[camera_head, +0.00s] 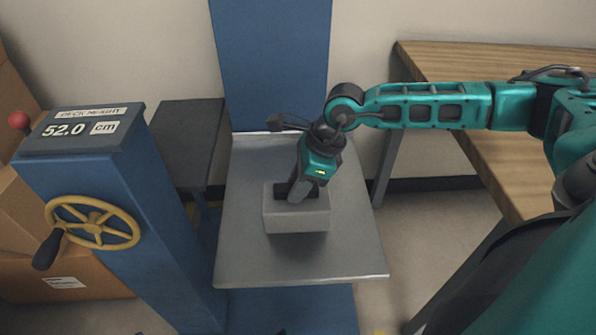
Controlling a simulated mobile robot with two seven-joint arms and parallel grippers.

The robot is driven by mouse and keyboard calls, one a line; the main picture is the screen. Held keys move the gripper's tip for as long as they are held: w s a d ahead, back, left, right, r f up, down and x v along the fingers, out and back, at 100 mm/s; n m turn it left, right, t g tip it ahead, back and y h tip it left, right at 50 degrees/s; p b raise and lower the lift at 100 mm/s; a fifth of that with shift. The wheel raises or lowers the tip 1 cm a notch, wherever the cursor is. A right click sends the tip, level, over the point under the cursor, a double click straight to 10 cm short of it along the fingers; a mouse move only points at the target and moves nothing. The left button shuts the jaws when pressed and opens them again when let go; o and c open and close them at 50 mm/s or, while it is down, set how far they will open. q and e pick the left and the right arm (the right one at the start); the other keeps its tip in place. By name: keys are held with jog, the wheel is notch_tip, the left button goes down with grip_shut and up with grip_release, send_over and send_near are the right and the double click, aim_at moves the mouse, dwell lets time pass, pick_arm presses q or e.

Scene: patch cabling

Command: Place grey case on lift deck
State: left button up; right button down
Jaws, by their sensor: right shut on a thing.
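The grey case (297,218) is a box with a dark handle area on top, over the middle of the grey lift deck (300,265). A dark shadow lies just below its front edge; I cannot tell whether it touches the deck. My right gripper (294,195), on the teal arm from the right, is shut on the case from above. The gripper hides part of the top of the case. My left gripper does not show.
A blue post (100,190) at left carries a yellow handwheel (92,223) and a display (80,129) reading 52.0 cm. A wooden table (470,75) stands at right. A dark bench (187,140) is left of the deck. Cardboard boxes (60,275) stand far left.

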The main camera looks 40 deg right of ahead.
jog(key=shift+f+b, duration=0.6)
jog(key=shift+f, duration=1.6)
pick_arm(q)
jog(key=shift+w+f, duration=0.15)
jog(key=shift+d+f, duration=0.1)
pick_arm(e)
jog(key=shift+f, duration=0.1)
jog(key=c, duration=0.8)
grip_release()
jog(key=shift+f, duration=0.1)
jog(key=shift+c, duration=0.2)
pick_arm(q)
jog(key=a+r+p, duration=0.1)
jog(key=p, duration=0.2)
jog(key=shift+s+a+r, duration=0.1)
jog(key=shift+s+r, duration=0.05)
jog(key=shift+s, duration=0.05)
pick_arm(e)
jog(key=v, duration=1.2)
jog(key=shift+a, duration=0.1)
